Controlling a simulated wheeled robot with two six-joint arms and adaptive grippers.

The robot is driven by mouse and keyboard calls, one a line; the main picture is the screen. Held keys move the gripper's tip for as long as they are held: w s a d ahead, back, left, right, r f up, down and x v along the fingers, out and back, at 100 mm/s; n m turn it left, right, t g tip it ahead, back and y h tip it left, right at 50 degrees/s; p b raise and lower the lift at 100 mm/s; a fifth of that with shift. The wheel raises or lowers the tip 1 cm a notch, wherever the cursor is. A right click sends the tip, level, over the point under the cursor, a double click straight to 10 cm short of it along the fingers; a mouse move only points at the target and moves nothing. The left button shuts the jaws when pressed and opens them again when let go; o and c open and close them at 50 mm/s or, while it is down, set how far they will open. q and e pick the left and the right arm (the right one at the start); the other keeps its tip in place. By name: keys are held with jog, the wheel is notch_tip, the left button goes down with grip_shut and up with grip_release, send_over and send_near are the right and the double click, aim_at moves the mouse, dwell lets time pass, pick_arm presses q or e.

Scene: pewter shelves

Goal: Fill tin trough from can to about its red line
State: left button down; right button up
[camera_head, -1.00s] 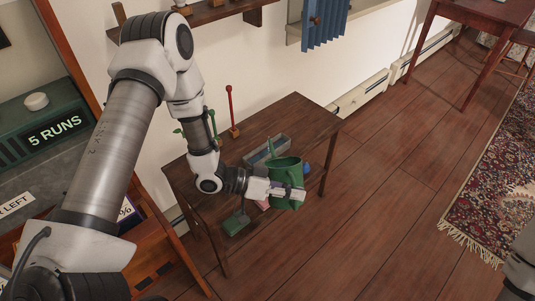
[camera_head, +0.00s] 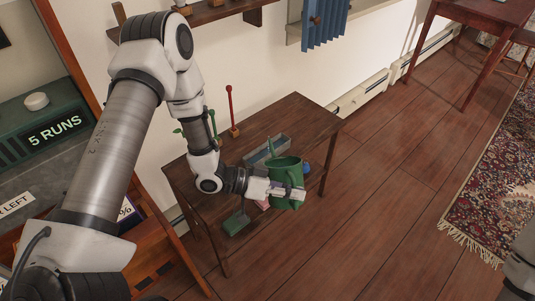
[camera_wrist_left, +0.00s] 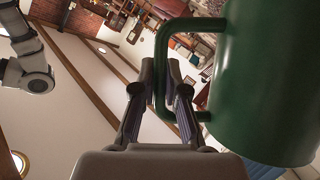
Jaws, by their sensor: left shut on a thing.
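My left gripper (camera_head: 280,190) is shut on the handle of a green watering can (camera_head: 287,172). In the left wrist view the can (camera_wrist_left: 265,85) fills the right side, with its handle between the fingers (camera_wrist_left: 160,90). The can is above the front right part of the dark wooden table (camera_head: 240,157), roughly upright, its spout pointing toward the back. The grey tin trough (camera_head: 284,144) stands on the table behind the can and is partly hidden by it. Its red line and any water in it cannot be made out. My right gripper is not in view.
A small green block-like thing (camera_head: 236,223) lies near the table's front edge. A blue round thing (camera_head: 306,167) is right of the can. Open floor (camera_head: 390,190) lies to the right.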

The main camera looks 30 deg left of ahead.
pick_arm(q)
notch_tip(320, 180, down, 16)
jog(key=m+t+y+b, duration=0.2)
jog(key=m+b, duration=0.2)
jog(key=b, duration=0.8)
jog(key=shift+b, duration=0.4)
jog(key=shift+d, duration=0.1)
notch_tip(320, 180, up, 5)
jog(key=p, duration=0.4)
jog(key=shift+f, duration=0.1)
jog(key=shift+s, duration=0.1)
